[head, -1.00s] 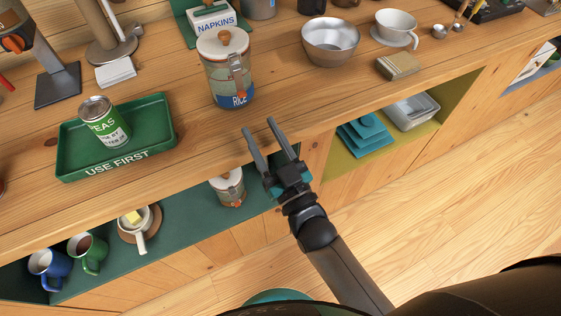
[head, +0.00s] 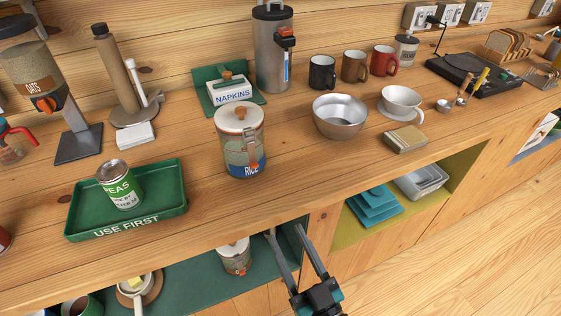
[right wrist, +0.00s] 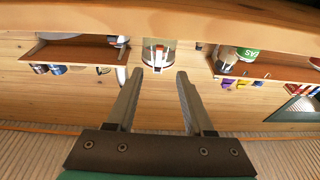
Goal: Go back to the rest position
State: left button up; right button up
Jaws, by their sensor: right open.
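My right gripper (head: 287,234) is at the lower middle of the head view, in front of the counter's front edge. Its two fingers are apart with nothing between them. The right wrist view also shows the open fingers (right wrist: 160,74), pointing toward the shelf front. A jar (right wrist: 158,54) shows beyond the fingertips there, apart from them. In the head view, a lidded jar (head: 235,257) stands on the lower shelf, left of the gripper. My left gripper is not in view.
The wooden counter (head: 290,185) holds a rice jar (head: 241,150), a green tray (head: 172,213) with a peas can (head: 121,186), a metal bowl (head: 339,120) and several mugs. Blue-green folded items (head: 375,203) lie in the right cubby. Open floor (head: 480,240) is at right.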

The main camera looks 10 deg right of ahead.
jog(key=s+d+f+g+h, duration=0.1)
jog(key=s+d+f+g, duration=0.15)
jog(key=f, duration=0.75)
jog(key=s+d+f+g+h, duration=0.2)
jog(key=s+f+g, duration=0.15)
jog(key=f, duration=0.65)
jog(key=s+d+f+g+h, duration=0.15)
jog(key=f+g, duration=0.25)
jog(key=f, duration=0.6)
jog(key=s+d+f+g+h, duration=0.1)
jog(key=s+d+f+g, duration=0.1)
jog(key=s, duration=0.4)
jog(key=s+d+f+m+g, duration=0.1)
jog(key=s+d+f+g, duration=0.2)
jog(key=s+f, duration=0.3)
jog(key=s+d+f+g+h, duration=0.1)
jog(key=s+d+f+g, duration=0.2)
jog(key=s, duration=0.5)
jog(key=shift+s+f+m+g+h, duration=0.25)
jog(key=shift+f+m+g+h, duration=0.1)
jog(key=shift+f, duration=0.45)
